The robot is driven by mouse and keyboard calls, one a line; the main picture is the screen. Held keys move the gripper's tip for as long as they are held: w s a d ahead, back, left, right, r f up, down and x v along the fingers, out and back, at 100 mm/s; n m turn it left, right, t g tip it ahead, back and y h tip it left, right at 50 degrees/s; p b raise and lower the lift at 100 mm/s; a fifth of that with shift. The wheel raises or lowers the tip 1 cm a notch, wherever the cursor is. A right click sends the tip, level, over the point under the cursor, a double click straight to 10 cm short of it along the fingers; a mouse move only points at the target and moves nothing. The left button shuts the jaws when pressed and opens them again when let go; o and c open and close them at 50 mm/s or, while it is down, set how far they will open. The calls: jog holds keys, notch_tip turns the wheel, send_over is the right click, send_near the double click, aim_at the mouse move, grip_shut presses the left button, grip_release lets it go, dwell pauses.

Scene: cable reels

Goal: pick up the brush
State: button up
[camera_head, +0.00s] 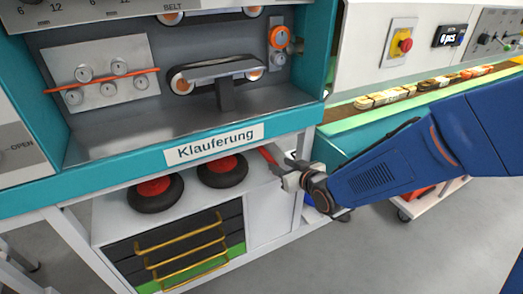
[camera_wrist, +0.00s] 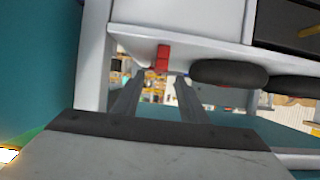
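A red object, likely the brush (camera_wrist: 162,57), lies at the shelf edge in the wrist view, just beyond the fingertips and roughly in line with the gap between them. In the head view a red, narrow piece (camera_head: 267,155) shows just left of my gripper (camera_head: 284,167), on the shelf under the machine; its far part is not clear. My gripper, also in the wrist view (camera_wrist: 158,80), is open, its two dark fingers apart with nothing between them. Whether the fingers touch the red object cannot be told.
Two black reels with red hubs (camera_head: 155,193) lie on the white shelf (camera_head: 120,228) left of the gripper. The teal machine edge labelled Klauferung (camera_head: 90,186) overhangs the shelf. Dark drawers with yellow handles (camera_head: 185,248) stand below. A conveyor (camera_head: 430,90) is at right.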

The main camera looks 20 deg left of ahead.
aim_at(267, 157)
jog(key=shift+x, duration=5.8)
grip_shut()
